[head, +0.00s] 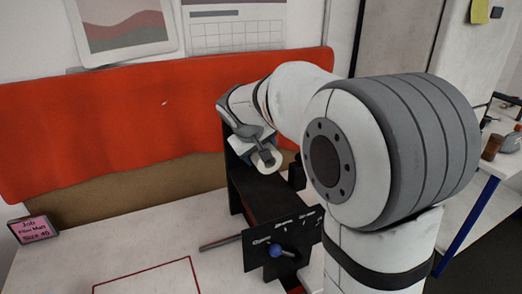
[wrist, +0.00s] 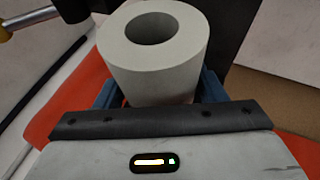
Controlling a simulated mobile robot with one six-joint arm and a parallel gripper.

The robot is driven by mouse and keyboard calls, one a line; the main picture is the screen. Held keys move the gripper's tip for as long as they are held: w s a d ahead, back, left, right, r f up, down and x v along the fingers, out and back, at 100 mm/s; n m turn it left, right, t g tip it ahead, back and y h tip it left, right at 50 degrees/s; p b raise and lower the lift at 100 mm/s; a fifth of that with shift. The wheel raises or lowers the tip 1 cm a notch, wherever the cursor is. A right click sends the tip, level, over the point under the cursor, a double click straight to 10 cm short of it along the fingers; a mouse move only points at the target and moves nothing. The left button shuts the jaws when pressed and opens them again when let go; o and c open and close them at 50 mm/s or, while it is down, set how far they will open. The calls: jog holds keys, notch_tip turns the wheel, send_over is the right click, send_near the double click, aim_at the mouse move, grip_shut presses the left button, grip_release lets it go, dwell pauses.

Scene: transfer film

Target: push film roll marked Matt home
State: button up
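A pale, thick-walled film roll (wrist: 152,58) with a round hole fills the top middle of the wrist view. It also shows in the head view (head: 266,161), at the upper end of a black stand (head: 252,187). No marking on the roll is readable. My gripper (head: 258,146) is at the roll. Its blue fingers (wrist: 158,92) lie on both sides of the roll and appear closed on it. The roll hides part of the fingers, and the contact is not fully visible. Whether the roll sits on a spindle is hidden.
A black panel (head: 283,238) with small labels and a blue knob (head: 276,250) stands in front, with a grey rod (head: 221,242) beside it. A pink job sign (head: 34,230) reads "Film Matt". The white table (head: 130,245) has free room at left. A red padded panel (head: 110,120) lies behind.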

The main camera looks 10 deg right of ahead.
jog(key=c, duration=0.9)
